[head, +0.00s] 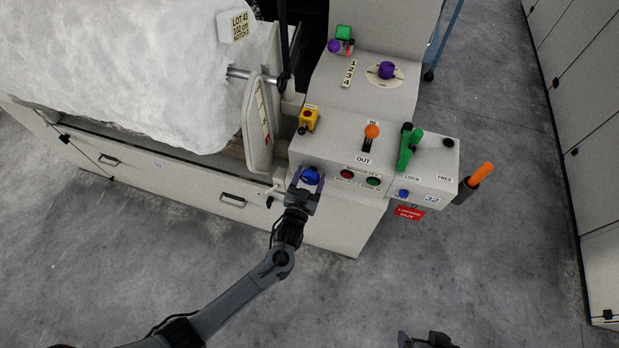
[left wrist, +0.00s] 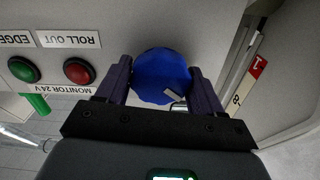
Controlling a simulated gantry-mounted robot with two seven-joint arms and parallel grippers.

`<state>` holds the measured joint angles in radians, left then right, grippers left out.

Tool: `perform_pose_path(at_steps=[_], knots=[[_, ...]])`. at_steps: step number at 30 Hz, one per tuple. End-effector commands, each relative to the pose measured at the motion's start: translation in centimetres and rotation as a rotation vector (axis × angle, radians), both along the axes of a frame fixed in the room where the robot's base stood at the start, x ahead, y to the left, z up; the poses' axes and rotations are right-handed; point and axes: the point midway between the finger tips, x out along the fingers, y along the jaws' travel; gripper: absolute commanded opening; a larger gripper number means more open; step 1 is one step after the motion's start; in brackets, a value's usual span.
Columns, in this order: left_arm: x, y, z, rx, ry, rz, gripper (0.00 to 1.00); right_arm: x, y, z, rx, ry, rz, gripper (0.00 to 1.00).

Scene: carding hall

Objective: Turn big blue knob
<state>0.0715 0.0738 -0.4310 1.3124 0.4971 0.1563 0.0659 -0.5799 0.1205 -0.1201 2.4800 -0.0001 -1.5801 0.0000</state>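The big blue knob (head: 311,176) sits on the front of the pale machine's control box, at its left end. In the left wrist view the knob (left wrist: 160,76) is round and faceted, with a small pale mark near its lower edge. My left gripper (head: 307,184) is at the knob, with one finger on each side. In the left wrist view both fingers of the gripper (left wrist: 161,84) appear to touch the knob's sides. My right gripper (head: 427,341) shows only as a dark piece at the bottom edge, its fingers not clear.
Red (head: 347,174) and green (head: 373,181) buttons are close right of the knob. A yellow switch (head: 308,119), an orange lever (head: 371,131) and a green lever (head: 408,148) stand above. A hinged pale panel (head: 257,125) is at upper left. The floor in front is clear.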

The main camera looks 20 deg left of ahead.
Motion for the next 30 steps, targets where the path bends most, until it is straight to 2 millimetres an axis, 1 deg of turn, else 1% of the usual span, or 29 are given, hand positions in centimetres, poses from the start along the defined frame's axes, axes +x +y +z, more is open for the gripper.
perform_pose_path(at_steps=[1,3,4,12,16,20,30], knots=[[0.2,-0.1,0.5,-0.002,-0.009,-0.002,0.74,0.0,-0.1,0.1,-0.003,0.001,0.001,0.88],[0.1,-0.1,0.4,-0.003,-0.006,-0.002,0.85,0.0,-0.1,0.0,-0.004,0.0,0.003,0.88],[0.1,-0.1,0.3,-0.002,-0.005,-0.002,0.88,0.0,-0.1,0.0,-0.004,0.0,0.003,0.88],[0.0,0.0,0.0,-0.001,0.001,-0.001,0.88,0.0,-0.1,0.0,-0.004,0.0,0.003,0.88],[-0.6,-0.1,-0.1,0.0,0.004,0.0,0.88,0.0,-0.1,0.2,-0.003,0.001,0.002,0.88],[-2.1,-0.2,0.0,-0.001,0.005,-0.001,0.88,0.0,0.0,0.6,-0.001,0.001,0.001,0.88],[-7.8,-0.5,0.1,-0.001,0.002,-0.001,0.88,0.0,0.1,1.6,0.005,0.001,-0.004,0.88]])
